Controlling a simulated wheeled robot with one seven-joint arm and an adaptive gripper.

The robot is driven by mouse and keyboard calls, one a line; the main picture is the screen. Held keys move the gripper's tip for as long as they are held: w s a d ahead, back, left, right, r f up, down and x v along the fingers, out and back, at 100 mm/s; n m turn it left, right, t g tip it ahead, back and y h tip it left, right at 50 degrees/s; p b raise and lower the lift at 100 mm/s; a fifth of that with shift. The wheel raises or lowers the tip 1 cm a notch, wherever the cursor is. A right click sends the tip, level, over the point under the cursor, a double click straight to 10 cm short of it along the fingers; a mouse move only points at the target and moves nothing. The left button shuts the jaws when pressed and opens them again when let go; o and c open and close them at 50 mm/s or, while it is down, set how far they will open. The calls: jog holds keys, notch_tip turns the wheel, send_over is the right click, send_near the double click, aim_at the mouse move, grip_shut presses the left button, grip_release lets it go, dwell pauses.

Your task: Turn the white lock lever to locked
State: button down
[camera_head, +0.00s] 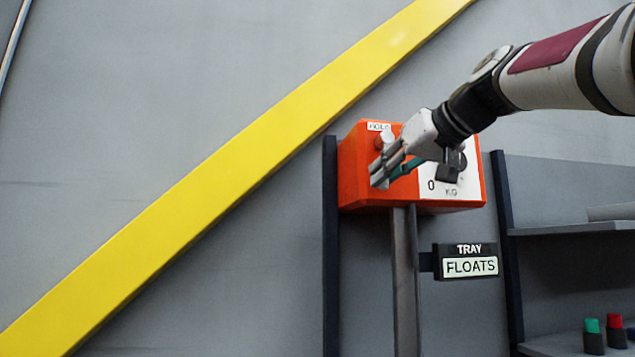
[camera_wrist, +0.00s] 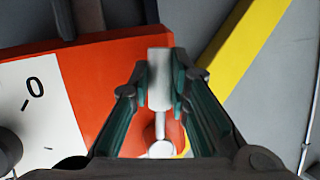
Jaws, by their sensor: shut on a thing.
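The orange box (camera_head: 353,190) stands on a grey post in the head view. My gripper (camera_head: 384,172) reaches in from the upper right, in front of the box's face. In the wrist view, the white lock lever (camera_wrist: 159,66) is a pale block on a thin stem, between the two fingers of my gripper (camera_wrist: 160,88). The fingers are shut on it. The orange face (camera_wrist: 88,80) lies behind and to the left. In the head view my gripper largely hides the lever, and I cannot tell its exact angle there.
A white dial panel (camera_head: 470,180) marked 0 is on the box's right side. A small label (camera_head: 379,126), probably HOLD, is at the top. A TRAY FLOATS sign (camera_head: 465,261) hangs below. Shelves (camera_head: 570,228) stand at the right. A yellow beam (camera_head: 200,190) crosses the grey wall.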

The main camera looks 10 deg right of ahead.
jog(key=shift+d+n+h, duration=0.3)
jog(key=shift+d+n, duration=0.1)
dwell(0.3)
jog(key=c, duration=1.5)
grip_release()
jog(key=shift+s, duration=0.1)
jog(key=v, duration=1.1)
jog(key=shift+s+d+r, duration=0.1)
jog(key=shift+s+r, duration=0.15)
jog(key=shift+s, duration=0.1)
